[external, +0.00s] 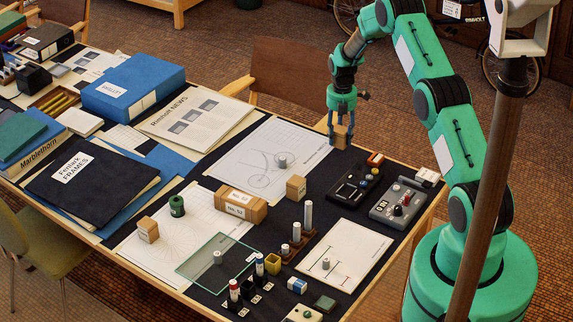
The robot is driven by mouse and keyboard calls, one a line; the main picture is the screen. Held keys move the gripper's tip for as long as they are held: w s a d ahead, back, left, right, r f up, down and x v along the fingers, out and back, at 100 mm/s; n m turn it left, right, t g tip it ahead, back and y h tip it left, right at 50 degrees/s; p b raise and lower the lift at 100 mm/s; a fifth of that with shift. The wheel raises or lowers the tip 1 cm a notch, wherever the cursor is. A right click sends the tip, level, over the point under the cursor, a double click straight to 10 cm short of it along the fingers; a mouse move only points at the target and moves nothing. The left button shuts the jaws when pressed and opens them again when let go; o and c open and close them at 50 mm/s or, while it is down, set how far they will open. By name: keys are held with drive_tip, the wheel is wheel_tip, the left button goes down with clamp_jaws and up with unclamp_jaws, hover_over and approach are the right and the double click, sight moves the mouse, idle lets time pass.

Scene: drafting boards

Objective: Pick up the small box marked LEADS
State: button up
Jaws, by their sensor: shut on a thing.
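My gripper (341,128) points down at the far edge of the table, with its fingers on either side of a small tan box (342,137). It is shut on this box. No marking can be read on it from here, and I cannot tell whether it is clear of the table top. A similar small tan box (296,188) stands on the dark mat near the middle. Another small tan box (148,230) with a small unreadable marking stands on a white sheet at the front left. I cannot tell which is marked LEADS.
A long box marked No. 51 (240,204), a drawing sheet (268,160) and two dark control units (352,188) (399,203) lie near the grippped box. Upright cylinders (308,215) stand at front. Folders and blue binders (133,88) crowd the left.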

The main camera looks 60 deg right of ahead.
drive_tip(key=s+a, duration=0.2)
drive_tip(key=s, duration=0.1)
drive_tip(key=s+a+r, duration=0.1)
drive_tip(key=s+a, duration=0.2)
drive_tip(key=s, duration=0.1)
drive_tip(key=s+a, duration=0.3)
drive_tip(key=s, duration=0.1)
drive_tip(key=shift+r+p, duration=0.2)
drive_tip(key=shift+p, duration=0.1)
idle(0.3)
